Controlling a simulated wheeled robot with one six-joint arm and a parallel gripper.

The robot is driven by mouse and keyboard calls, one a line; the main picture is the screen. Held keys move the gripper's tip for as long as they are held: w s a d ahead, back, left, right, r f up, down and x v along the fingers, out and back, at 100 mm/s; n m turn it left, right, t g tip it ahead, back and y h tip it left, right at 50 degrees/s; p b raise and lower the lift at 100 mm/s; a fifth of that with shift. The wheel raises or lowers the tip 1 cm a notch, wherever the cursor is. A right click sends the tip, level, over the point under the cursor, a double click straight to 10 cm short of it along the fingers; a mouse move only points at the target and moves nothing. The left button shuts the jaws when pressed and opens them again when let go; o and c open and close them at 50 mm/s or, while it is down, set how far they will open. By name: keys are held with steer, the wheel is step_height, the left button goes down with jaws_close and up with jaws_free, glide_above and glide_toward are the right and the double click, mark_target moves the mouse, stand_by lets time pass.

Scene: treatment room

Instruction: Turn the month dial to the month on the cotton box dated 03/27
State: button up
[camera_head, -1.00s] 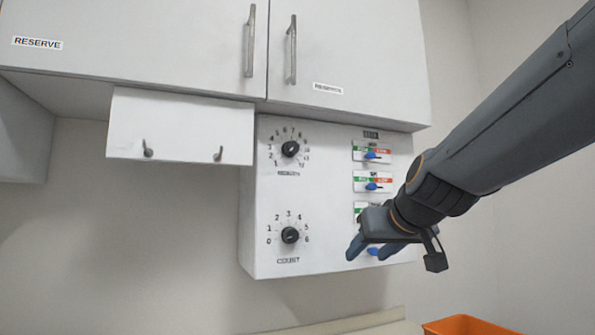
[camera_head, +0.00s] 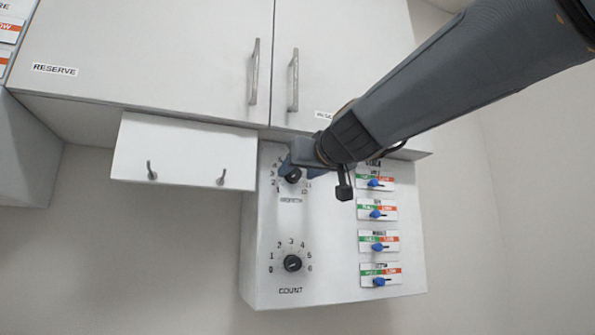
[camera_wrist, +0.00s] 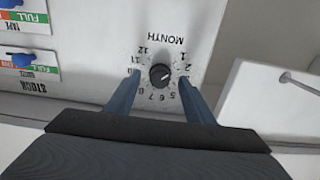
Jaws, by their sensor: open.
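The month dial (camera_head: 293,176) is a round black knob with numbers around it, at the top left of the white wall panel (camera_head: 330,275). In the wrist view the month dial (camera_wrist: 160,75) appears upside down, between my fingers. My gripper (camera_head: 300,167) is open at the dial, and its two blue fingers (camera_wrist: 160,82) stand on either side of the knob with a gap at each side. I cannot tell how close the fingertips are to the panel face. My gripper hides some upper numbers in the head view. The knob's exact setting is unclear. No cotton box shows.
A count dial (camera_head: 292,263) sits below on the same panel. Several blue sliders (camera_head: 377,214) line its right side. A white board with two hooks (camera_head: 186,152) juts out at left. Cabinet doors (camera_head: 160,60) with handles hang above.

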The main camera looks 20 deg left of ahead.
steer(key=shift+w+a, duration=0.4)
steer(key=shift+w, duration=0.05)
steer(key=c, duration=1)
steer(key=shift+m, duration=0.5)
steer(key=m, duration=0.3)
steer(key=shift+m, duration=0.4)
steer(key=m, duration=0.4)
steer(key=shift+m, duration=0.4)
